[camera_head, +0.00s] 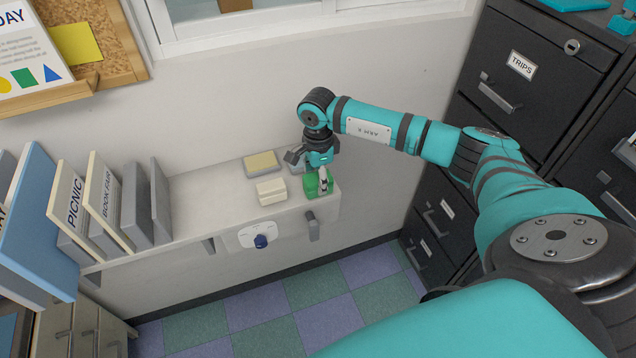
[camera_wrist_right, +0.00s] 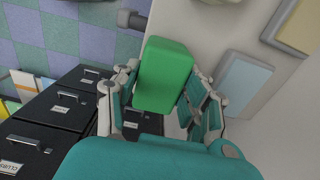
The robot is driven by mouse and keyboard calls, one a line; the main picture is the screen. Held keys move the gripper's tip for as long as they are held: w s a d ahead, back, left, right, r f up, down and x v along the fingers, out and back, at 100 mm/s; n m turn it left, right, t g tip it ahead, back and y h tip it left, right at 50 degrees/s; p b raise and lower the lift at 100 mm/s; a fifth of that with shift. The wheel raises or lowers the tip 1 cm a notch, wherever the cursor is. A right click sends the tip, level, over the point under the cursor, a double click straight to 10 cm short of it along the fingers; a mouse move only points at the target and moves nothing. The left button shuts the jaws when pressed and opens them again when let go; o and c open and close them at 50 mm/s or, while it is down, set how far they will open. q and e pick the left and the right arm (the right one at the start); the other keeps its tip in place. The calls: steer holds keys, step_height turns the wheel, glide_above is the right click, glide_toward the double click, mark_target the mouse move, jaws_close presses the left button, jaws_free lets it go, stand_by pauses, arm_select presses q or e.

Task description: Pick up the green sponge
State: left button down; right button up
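The green sponge (camera_head: 309,186) is at the right end of the pale shelf, close to its front edge. It also shows large in the right wrist view (camera_wrist_right: 164,75), between the two fingers of my right gripper (camera_wrist_right: 160,90). In the head view my right gripper (camera_head: 312,172) points down over it, with a pale finger on its right side. The fingers lie along both sides of the sponge, at or very near its sides. I cannot tell whether they press on it, or whether it rests on the shelf. My left gripper is not in view.
A pale blue pad (camera_wrist_right: 245,85) lies beside the gripper. Several books (camera_head: 105,200) stand further left. Dark filing cabinets (camera_head: 535,85) stand at the right.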

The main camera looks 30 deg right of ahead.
steer(key=c, duration=0.3)
steer(key=shift+r, duration=0.1)
steer(key=shift+r+b, duration=0.5)
steer(key=shift+r, duration=0.05)
steer(key=shift+s+r+b, duration=0.2)
steer(key=shift+r+b, duration=0.5)
steer(key=shift+r, duration=0.3)
steer(key=s+a+r+b, duration=0.1)
steer(key=s+a+b, duration=0.1)
steer(key=s, duration=0.5)
steer(key=s+a+b, duration=0.2)
steer(key=s+a, duration=0.2)
steer(key=s, duration=0.3)
steer(key=shift+s+a+r+b, duration=0.15)
steer(key=shift+a+r+b, duration=0.15)
steer(key=shift+r, duration=0.05)
